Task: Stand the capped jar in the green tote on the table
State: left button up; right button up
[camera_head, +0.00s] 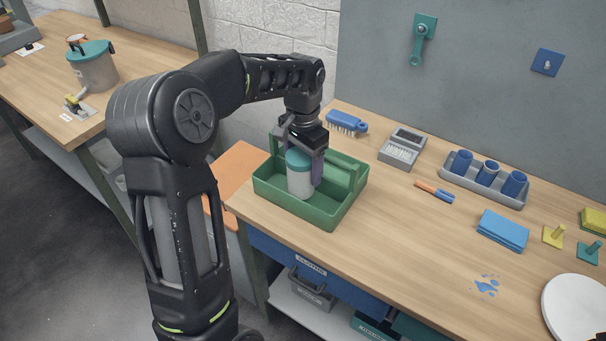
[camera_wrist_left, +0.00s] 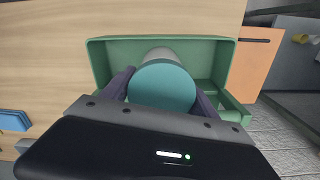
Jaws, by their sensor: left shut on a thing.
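The capped jar (camera_head: 299,181) has a pale grey body and a teal lid. In the head view it is upright inside the green tote (camera_head: 333,216), in the front compartment before the raised divider. I cannot tell whether its base touches the tote floor. My left gripper (camera_head: 304,163) comes from above and is shut on the jar near its lid. In the left wrist view the teal lid (camera_wrist_left: 162,87) lies between the two fingers, with the green tote (camera_wrist_left: 100,66) around it. My right gripper is not in view.
A blue brush (camera_head: 347,123), a grey box (camera_head: 402,148) and a tray with blue cups (camera_head: 483,186) stand right of the tote. Blue cloths (camera_head: 503,230) lie further right. A lidded pot (camera_head: 94,67) stands on another bench.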

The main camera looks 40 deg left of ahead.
pick_arm(q)
jog(key=shift+f, duration=1.6)
jog(key=shift+f, duration=0.15)
jog(key=o, duration=1.8)
notch_tip(320, 180, up, 12)
jog(key=shift+r+b, duration=0.2)
jog(key=shift+b, duration=0.15)
